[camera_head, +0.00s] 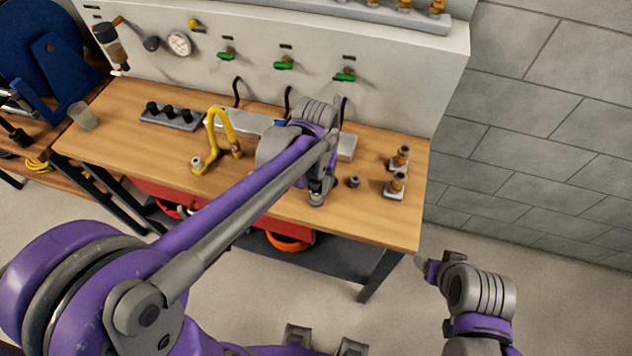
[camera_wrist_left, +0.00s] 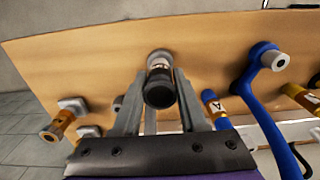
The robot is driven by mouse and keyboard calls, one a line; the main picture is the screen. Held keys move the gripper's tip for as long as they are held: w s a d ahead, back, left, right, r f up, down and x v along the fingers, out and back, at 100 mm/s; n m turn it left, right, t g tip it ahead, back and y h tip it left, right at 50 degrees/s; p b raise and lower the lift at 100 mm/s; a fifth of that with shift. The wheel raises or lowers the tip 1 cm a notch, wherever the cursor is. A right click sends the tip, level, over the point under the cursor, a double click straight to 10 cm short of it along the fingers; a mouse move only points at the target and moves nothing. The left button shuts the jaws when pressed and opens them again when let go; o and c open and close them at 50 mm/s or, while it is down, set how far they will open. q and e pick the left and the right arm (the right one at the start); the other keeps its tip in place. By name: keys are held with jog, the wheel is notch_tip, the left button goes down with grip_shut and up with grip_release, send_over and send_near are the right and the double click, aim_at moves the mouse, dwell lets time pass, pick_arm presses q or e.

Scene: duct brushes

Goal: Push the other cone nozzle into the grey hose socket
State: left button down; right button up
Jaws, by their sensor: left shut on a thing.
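In the left wrist view, my left gripper (camera_wrist_left: 157,95) is shut on a short cylinder with a pale band and a dark near end (camera_wrist_left: 158,90), which I take for the cone nozzle. A grey round piece (camera_wrist_left: 160,55) shows at its far end, against the bench top. I cannot tell whether that is the grey hose socket or how far the nozzle sits in it. In the head view, my left gripper (camera_head: 318,190) points down near the bench's front edge, and the arm hides much of it. My right gripper (camera_head: 430,268) hangs off the bench's front right, its fingers unclear.
Two brass fittings on grey bases (camera_head: 396,185) stand at the bench's right end. A small dark grey piece (camera_head: 354,182) stands beside the gripper. A yellow bent tube (camera_head: 222,125) and a black-holed block (camera_head: 172,117) lie left. A blue tube (camera_wrist_left: 248,85) shows in the wrist view.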

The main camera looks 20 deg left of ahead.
pick_arm(q)
jog(key=shift+f, duration=0.15)
jog(key=shift+c, duration=1.9)
grip_release()
notch_tip(320, 180, up, 11)
jog(key=shift+p, duration=0.35)
jog(key=s+a+f+t, duration=0.5)
jog(key=s+f, duration=0.3)
jog(key=s, duration=0.4)
jog(key=shift+s+a+f+t, duration=0.3)
jog(key=shift+s+a+f, duration=0.05)
jog(key=shift+a, duration=0.5)
